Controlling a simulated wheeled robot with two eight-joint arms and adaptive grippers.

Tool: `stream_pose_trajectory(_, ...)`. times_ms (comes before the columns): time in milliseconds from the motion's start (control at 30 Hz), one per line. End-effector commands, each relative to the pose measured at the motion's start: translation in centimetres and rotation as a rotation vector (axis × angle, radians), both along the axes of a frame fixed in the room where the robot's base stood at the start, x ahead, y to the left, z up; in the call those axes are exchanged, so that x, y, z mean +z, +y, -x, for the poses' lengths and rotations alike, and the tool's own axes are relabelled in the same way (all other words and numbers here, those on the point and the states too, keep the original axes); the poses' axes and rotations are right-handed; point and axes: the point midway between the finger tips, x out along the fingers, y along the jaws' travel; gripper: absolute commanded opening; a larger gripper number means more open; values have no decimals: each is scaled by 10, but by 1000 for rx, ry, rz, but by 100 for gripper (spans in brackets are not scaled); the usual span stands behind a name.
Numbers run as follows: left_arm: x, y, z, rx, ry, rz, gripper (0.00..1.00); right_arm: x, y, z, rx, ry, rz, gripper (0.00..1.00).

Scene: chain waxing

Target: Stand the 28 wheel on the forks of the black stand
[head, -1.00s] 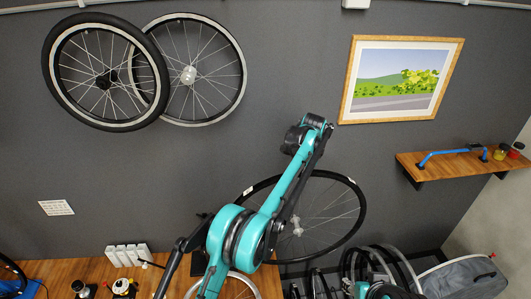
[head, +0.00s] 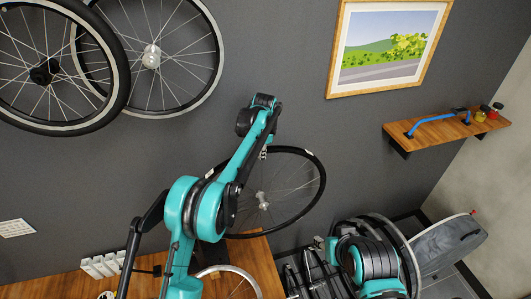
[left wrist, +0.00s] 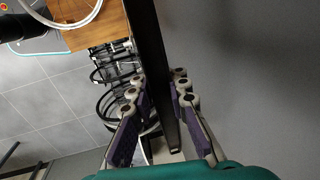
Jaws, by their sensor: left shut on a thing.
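A large spoked wheel with a black rim (head: 324,182) hangs upright against the grey wall in the head view; I take it for the 28 wheel. My left gripper (head: 263,152) is at its upper rim, with the wheel hanging below. In the left wrist view the dark rim (left wrist: 151,45) runs between the fingers of my left gripper (left wrist: 160,88), which are shut on it. Black uprights (head: 292,281) stand low beside the bench; I cannot tell whether they are the forks of the black stand.
A wooden bench (head: 258,255) carries white blocks (head: 102,265) and a silver-rimmed wheel (head: 255,282). Several wheels (head: 405,240) stand racked beside a grey bag (head: 447,243). Wall wheels (head: 219,60), a framed picture (head: 333,60) and a shelf (head: 430,138) surround the bare wall.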

Motion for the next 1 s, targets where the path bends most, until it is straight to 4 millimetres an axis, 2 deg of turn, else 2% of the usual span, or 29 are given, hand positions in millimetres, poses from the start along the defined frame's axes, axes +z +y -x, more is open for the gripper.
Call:
stream_pose_trajectory(100, 0, 17, 4, 2, -1, -1, 0, -4, 0, 0, 0, 0, 0, 40)
stream_pose_trajectory(1000, 1, 127, 32, 3, -1, 0, 0, -11, 0, 0, 0, 0, 0, 40)
